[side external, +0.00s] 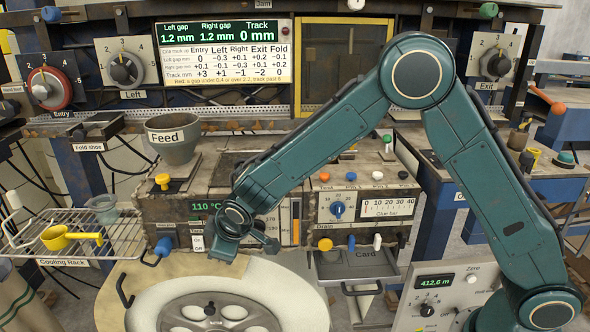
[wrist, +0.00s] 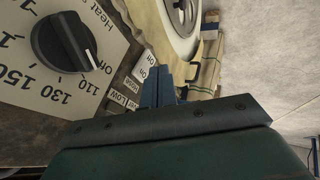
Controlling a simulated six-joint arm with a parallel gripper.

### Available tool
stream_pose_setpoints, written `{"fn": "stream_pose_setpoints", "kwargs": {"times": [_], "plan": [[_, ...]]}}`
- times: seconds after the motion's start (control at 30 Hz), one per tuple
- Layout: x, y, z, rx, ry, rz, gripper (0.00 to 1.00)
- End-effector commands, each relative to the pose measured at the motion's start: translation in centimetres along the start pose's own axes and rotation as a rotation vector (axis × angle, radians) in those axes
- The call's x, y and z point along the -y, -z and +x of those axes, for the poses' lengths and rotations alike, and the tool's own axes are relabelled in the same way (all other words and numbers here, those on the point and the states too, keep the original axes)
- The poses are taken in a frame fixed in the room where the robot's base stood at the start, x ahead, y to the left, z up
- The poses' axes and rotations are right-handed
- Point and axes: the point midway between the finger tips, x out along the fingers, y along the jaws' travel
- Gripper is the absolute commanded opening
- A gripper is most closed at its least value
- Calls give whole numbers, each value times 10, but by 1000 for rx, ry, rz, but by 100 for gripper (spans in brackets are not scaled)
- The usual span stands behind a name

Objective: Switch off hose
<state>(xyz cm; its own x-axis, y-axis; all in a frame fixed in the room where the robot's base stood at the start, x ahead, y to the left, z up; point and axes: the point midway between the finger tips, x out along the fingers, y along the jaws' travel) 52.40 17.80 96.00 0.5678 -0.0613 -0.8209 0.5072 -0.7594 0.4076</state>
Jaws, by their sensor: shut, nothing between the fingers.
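My gripper (side external: 222,252) is at the front of the heater box (side external: 200,207), just right of its small white switch labels (side external: 197,243). In the wrist view its two fingers (wrist: 166,92) are together with nothing between them, beside the white switch labels (wrist: 141,70). Whether the fingers touch a switch cannot be told. A black dial (wrist: 61,42) marked "Heat" has its pointer toward "Off".
The grey Feed cup (side external: 173,143) stands above the heater box. The round plate with a spoked wheel (side external: 220,314) lies below. A wire cooling rack (side external: 75,236) holding a yellow cup is at left, and the card tray (side external: 362,267) at right.

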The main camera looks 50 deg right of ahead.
Motion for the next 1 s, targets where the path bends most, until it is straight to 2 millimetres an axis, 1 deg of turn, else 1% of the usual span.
{"fn": "stream_pose_setpoints", "kwargs": {"times": [0.2,0.3,0.7,0.9,1.0], "plan": [[26,2,-17,-1,4,-4,0],[23,2,-31,-3,2,-1,0],[23,2,-86,-2,3,-1,0],[23,2,-106,-1,3,-1,0],[23,1,-111,1,4,-2,0]]}}
